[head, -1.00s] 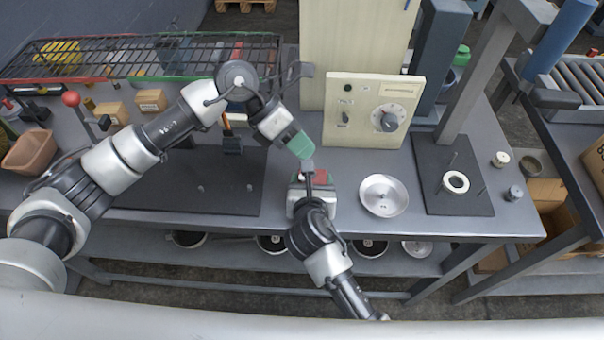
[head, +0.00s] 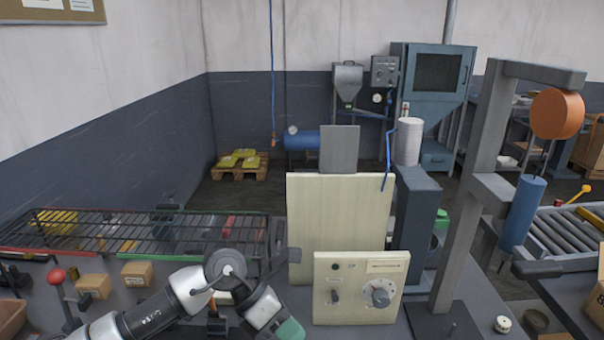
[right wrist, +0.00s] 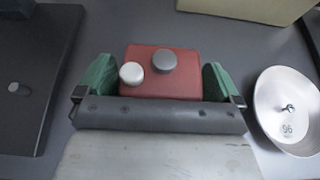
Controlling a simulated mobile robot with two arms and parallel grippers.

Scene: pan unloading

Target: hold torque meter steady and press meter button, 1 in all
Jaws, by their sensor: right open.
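The torque meter (right wrist: 188,80) shows in the right wrist view as a box with a red top. On its top are a silver knob-like button (right wrist: 131,73) and a dark grey round knob (right wrist: 163,62). My right gripper (right wrist: 159,82) is open, with one green fingertip on each side of the red top; I cannot tell whether they touch it. The meter and right gripper are out of the head view. My left gripper (head: 290,329) shows only as a green tip at the bottom edge of the head view; its jaws are largely cut off.
A cream control panel (head: 335,312) with a dial stands right of my left arm, before a taller cream board (head: 333,195). A wire rack (head: 140,232) is at left.

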